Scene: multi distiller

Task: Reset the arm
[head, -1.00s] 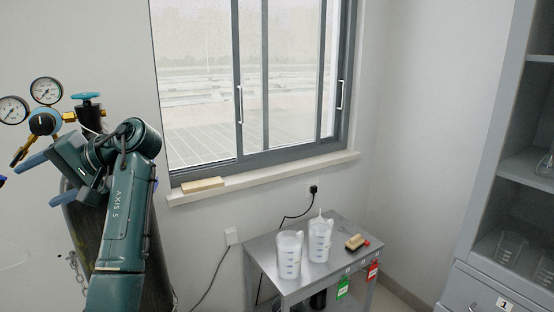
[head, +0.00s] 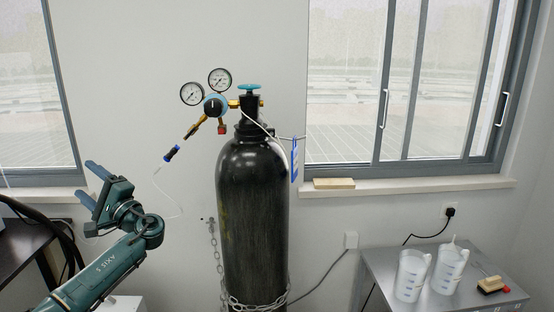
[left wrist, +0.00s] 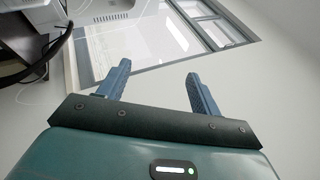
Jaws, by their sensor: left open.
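My left gripper (head: 92,184) is raised at the lower left of the head view, its blue fingers apart and empty. In the left wrist view the two fingers (left wrist: 158,80) stand well apart with nothing between them, against a pale wall and a window. My left arm (head: 105,268), teal and bent at the joint, comes up from the bottom left. My right gripper is in neither view.
A black gas cylinder (head: 252,205) with gauges stands chained at the wall, right of my left arm. A metal table (head: 385,262) with two measuring jugs (head: 411,275) is at lower right. A dark bench (head: 25,245) is at far left. Wall space lies between arm and cylinder.

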